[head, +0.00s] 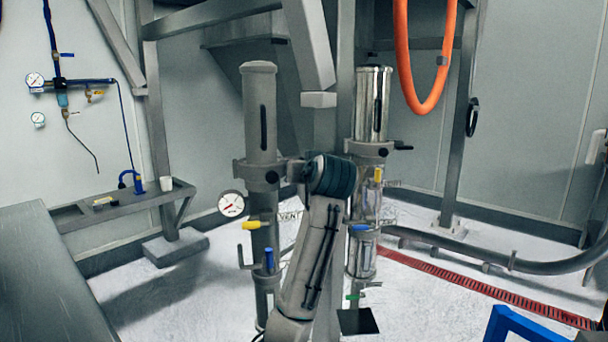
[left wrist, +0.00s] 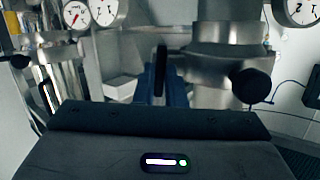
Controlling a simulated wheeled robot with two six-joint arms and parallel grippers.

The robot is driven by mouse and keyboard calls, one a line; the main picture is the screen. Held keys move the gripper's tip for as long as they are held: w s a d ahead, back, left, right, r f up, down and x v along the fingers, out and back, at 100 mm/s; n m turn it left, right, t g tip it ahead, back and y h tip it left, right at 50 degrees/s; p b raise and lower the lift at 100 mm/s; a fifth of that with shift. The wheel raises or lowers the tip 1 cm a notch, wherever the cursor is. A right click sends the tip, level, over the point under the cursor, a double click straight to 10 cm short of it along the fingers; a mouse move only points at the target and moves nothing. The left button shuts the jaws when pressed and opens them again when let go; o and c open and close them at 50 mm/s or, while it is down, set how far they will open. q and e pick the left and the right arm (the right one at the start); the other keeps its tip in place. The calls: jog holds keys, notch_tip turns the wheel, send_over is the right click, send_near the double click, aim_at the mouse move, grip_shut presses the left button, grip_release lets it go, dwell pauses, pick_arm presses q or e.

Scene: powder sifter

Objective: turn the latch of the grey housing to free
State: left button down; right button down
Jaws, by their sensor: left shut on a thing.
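The grey housing (head: 260,105) is a tall matte cylinder left of centre in the head view, above a grey collar with a dark knob. My left arm rises from below, and my left gripper (head: 290,171) reaches the right side of that collar. In the left wrist view, my left gripper (left wrist: 161,92) has its fingers closed around a dark upright piece, which looks like the latch (left wrist: 161,62). The collar (left wrist: 228,62) and its black knob (left wrist: 250,86) are just to the right. My wrist hides most of the latch in the head view. My right gripper is not in view.
A shiny housing (head: 372,105) on a clear tube stands close on the right. A round gauge (head: 231,204) and a yellow handle (head: 251,225) are by the grey housing's lower left. An orange hose (head: 400,50) hangs at upper right. A bench (head: 130,202) stands left.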

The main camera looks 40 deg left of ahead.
pick_arm(q)
jog(key=shift+n, duration=0.6)
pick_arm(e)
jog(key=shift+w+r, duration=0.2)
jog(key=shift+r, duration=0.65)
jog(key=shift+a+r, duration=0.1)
pick_arm(q)
jog(key=c, duration=1.5)
grip_release()
